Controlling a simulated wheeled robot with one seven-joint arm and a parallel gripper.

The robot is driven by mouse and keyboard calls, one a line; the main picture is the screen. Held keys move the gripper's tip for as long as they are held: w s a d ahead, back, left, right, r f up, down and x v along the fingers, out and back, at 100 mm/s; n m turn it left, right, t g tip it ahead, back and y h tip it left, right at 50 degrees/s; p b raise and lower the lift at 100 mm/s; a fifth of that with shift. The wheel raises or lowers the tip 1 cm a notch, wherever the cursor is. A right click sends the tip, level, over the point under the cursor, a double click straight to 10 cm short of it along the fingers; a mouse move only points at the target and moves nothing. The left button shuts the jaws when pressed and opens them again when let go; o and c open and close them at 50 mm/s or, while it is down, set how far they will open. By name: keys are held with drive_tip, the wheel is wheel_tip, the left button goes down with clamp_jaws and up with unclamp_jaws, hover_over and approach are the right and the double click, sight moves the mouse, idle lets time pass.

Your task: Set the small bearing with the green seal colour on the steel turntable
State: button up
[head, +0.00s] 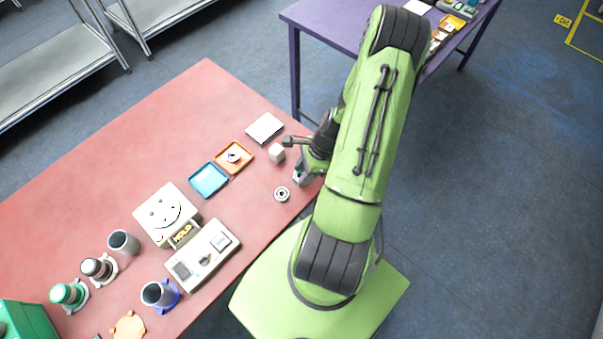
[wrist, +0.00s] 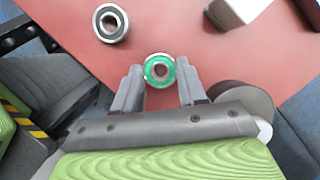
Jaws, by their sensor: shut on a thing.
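My gripper (wrist: 159,78) is shut on a small bearing with a green seal (wrist: 148,67), which sits between the two fingertips in the wrist view. The red table top shows beyond it. In the head view my gripper (head: 300,178) is near the table's right edge, and the held bearing cannot be made out there. A dark grey round thing (wrist: 242,102) lies right of the fingers in the wrist view, partly hidden behind the gripper. I cannot tell whether it is the steel turntable, and no turntable is clear in the head view.
Another bearing (head: 282,194) lies on the red table (head: 110,140) close to my gripper, with a white block (head: 277,153) beyond. An orange tray (head: 247,148) holds a bearing; a blue tray (head: 208,180) looks empty. A pale device (head: 203,256) and several cups stand farther left.

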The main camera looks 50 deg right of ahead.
wheel_tip(320, 180, up, 10)
drive_tip(key=p, duration=0.2)
drive_tip(key=shift+f, duration=0.1)
